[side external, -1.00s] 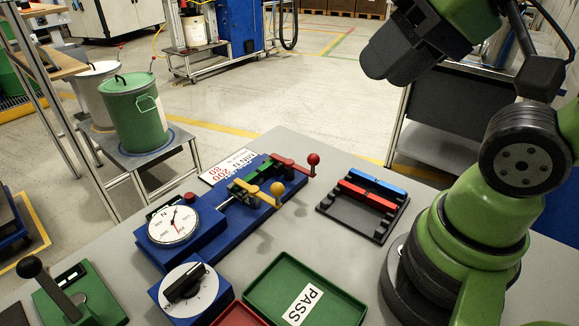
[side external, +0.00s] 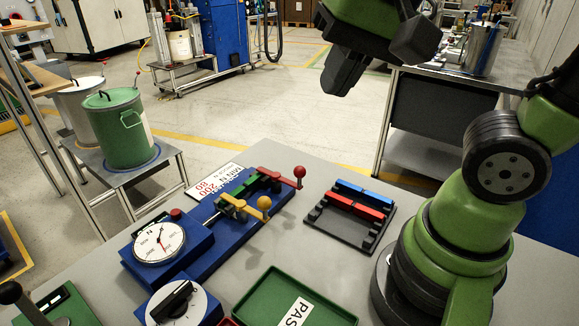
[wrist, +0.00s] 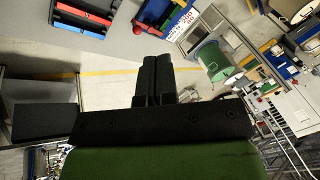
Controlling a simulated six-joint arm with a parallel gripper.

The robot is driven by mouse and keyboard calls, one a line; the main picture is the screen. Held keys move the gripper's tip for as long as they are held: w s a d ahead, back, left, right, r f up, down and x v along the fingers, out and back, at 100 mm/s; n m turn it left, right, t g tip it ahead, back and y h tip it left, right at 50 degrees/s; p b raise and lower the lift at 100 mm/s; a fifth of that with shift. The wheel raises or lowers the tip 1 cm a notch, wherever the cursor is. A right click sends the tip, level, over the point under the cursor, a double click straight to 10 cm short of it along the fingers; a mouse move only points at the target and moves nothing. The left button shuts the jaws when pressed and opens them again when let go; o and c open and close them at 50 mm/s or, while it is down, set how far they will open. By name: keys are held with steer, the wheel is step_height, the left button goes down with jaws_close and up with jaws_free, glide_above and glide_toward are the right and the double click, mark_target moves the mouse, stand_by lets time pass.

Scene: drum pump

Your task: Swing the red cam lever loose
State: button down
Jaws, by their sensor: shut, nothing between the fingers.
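The red cam lever (side external: 280,176) with its red ball knob (side external: 299,171) sits at the far right end of the blue fixture (side external: 205,225) in the side view. In the wrist view my gripper's fingers (wrist: 153,72) are together and empty. The fixture is only partly visible at that view's top edge.
A black rack (side external: 345,222) with blue and red bars lies right of the fixture. A dial gauge (side external: 159,242) is on the fixture's near end. A green tray (side external: 262,288) is in front. The bench between fixture and rack is clear. A green drum (side external: 125,140) stands at left.

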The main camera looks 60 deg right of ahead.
steer(key=w+a+f+m+g+h, duration=0.2)
steer(key=w+f+m+g+h, duration=0.2)
steer(key=w+f+m, duration=0.5)
steer(key=shift+w+f+m, duration=0.25)
steer(key=shift+w+m, duration=0.25)
steer(key=shift+w, duration=0.05)
steer(key=d+f, duration=0.6)
steer(key=f, duration=0.4)
steer(key=shift+d+f, duration=0.15)
steer(key=shift+d, duration=0.25)
